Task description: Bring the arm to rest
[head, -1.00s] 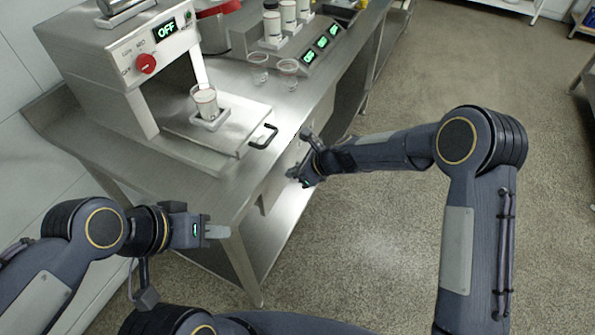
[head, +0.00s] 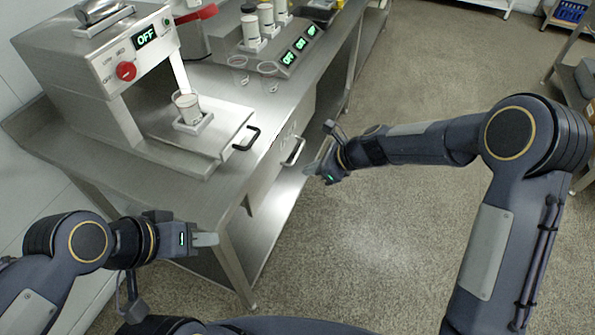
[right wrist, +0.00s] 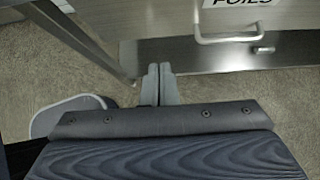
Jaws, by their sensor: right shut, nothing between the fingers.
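My right arm reaches in from the right in the head view. Its gripper (head: 313,169) is beside the front of the steel table, near a drawer handle (head: 294,151). In the right wrist view its two fingers (right wrist: 158,84) are together with nothing between them, apart from the handle. My left gripper (head: 206,240) is low on the left, in front of the table's near end. It carries nothing that I can see. Its finger gap is hidden from this angle.
Two clear cups (head: 269,76) and a unit with several white containers stand behind. Floor (head: 400,230) between my arms and beyond is open.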

